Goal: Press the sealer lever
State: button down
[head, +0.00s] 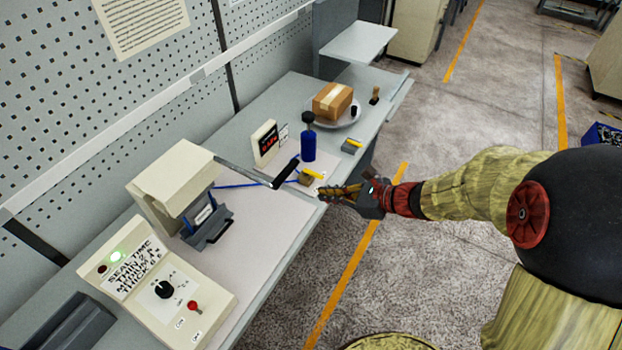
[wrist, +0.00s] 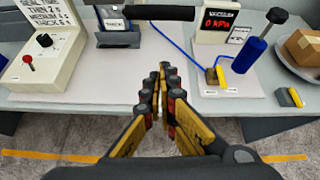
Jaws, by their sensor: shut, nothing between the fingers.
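The cream sealer (head: 172,178) stands on the bench at left in the head view, with a dark jaw or clamp at its front. Its lever (head: 240,173) is a thin bar reaching right and ending in a black grip (head: 286,173). In the wrist view the black grip (wrist: 151,13) lies across the top of the picture. My gripper (head: 326,191) is shut and empty at the bench's front edge, to the right of the grip and apart from it. In the wrist view my gripper (wrist: 165,70) points toward the bench, below the grip.
A control box (head: 158,288) with a green light, a black knob and a red toggle stands at front left. A gauge (head: 265,143), blue pump bottle (head: 308,144), yellow-handled valve (head: 312,176) and plate with a carton (head: 333,102) stand farther along. A blue hose runs behind the grip.

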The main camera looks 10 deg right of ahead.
jog(key=shift+m, duration=0.4)
jog(key=shift+w+a, duration=0.1)
jog(key=shift+a, duration=0.05)
jog(key=w+a+f+b, duration=0.1)
jog(key=w+a, duration=0.4)
jog(key=a, duration=0.2)
jog(key=shift+w+a, duration=0.15)
jog(key=shift+w, duration=0.15)
jog(key=shift+r, duration=0.15)
dwell(0.3)
